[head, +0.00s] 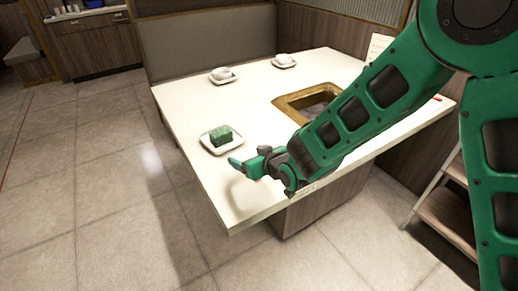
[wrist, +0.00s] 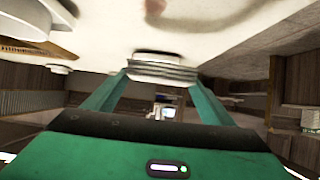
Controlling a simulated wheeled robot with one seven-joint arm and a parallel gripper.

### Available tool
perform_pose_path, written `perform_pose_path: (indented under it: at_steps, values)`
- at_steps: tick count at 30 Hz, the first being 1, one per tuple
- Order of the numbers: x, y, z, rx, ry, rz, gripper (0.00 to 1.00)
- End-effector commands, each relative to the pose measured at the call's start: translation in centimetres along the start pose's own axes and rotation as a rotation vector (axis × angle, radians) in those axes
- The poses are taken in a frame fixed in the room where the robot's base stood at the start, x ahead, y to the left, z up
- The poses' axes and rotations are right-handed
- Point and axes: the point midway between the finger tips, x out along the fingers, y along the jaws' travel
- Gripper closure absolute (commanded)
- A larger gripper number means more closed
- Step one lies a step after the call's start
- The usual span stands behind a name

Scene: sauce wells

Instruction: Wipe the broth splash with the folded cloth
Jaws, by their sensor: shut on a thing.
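My gripper (head: 248,166) is low over the near left part of the white table (head: 262,196). In the wrist view, its two green fingers (wrist: 160,76) are shut on a pale, layered folded cloth (wrist: 162,60). A dark shadow shows on the tabletop beside the cloth; I cannot tell whether the cloth touches the table. A small reddish-brown patch (wrist: 154,8) at the top edge of the wrist view may be the broth splash. In the head view, I cannot make out the cloth or a clear splash near the gripper.
Two white cups (head: 221,73) (head: 284,58) stand on saucers at the back. A brass-rimmed well (head: 290,103) is set in the table behind my forearm. The near corner is clear.

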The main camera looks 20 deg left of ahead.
Motion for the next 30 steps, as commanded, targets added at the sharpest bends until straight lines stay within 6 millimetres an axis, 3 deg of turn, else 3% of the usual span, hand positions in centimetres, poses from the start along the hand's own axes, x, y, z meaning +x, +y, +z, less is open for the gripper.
perform_pose_path:
  at_steps: [9,26,30]
  values:
    - [0.7,1.8,2.4,0.01,-0.003,0.02,0.48]
    - [3.2,2.0,7.2,0.011,-0.003,0.023,0.48]
    - [2.3,2.0,7.2,0.01,-0.002,0.017,0.48]
